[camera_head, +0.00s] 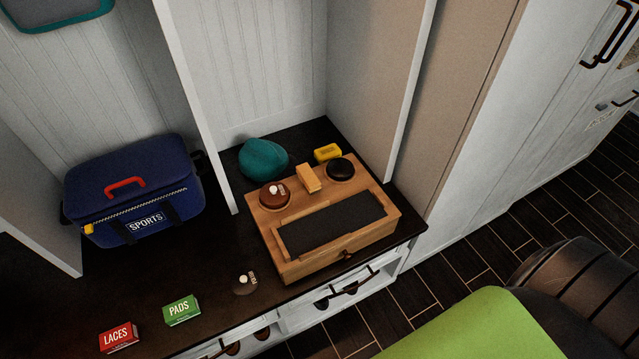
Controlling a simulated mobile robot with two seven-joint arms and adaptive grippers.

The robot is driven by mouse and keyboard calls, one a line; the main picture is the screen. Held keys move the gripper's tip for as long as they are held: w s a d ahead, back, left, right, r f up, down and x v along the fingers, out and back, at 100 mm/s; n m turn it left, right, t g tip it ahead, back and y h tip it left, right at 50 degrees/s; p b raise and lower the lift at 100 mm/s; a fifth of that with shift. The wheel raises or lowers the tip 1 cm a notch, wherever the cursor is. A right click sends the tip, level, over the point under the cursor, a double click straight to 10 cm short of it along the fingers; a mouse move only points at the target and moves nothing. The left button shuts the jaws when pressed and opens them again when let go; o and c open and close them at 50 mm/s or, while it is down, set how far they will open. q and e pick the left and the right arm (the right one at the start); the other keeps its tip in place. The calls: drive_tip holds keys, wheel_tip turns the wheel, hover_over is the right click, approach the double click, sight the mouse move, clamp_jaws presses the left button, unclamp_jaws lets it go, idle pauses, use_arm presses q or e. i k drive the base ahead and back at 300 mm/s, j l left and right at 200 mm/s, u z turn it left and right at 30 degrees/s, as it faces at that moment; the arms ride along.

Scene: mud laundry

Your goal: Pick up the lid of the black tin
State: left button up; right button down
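The black tin (340,169) is a small, round, dark tin at the back right corner of a wooden shoe-care box (293,270). Its top looks closed and flat; I cannot make out the seam between lid and body. A brown round tin (268,201) sits at the back left of the same box, with a small white item on top. A tan block (309,178) stands between the two tins. Neither of my grippers shows in the head view.
A blue sports bag (100,190), a teal rounded object (262,158) and a yellow block (327,152) share the dark counter (210,262). A white divider (190,100) rises behind.

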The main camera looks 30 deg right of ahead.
sight(245, 282)
drive_tip(key=k+j+z, duration=0.1)
drive_tip(key=j+z, duration=0.25)
drive_tip(key=k+j+z, duration=0.1)
drive_tip(key=j+z, duration=0.3)
drive_tip(key=k+j+z, duration=0.2)
drive_tip(key=z, duration=0.15)
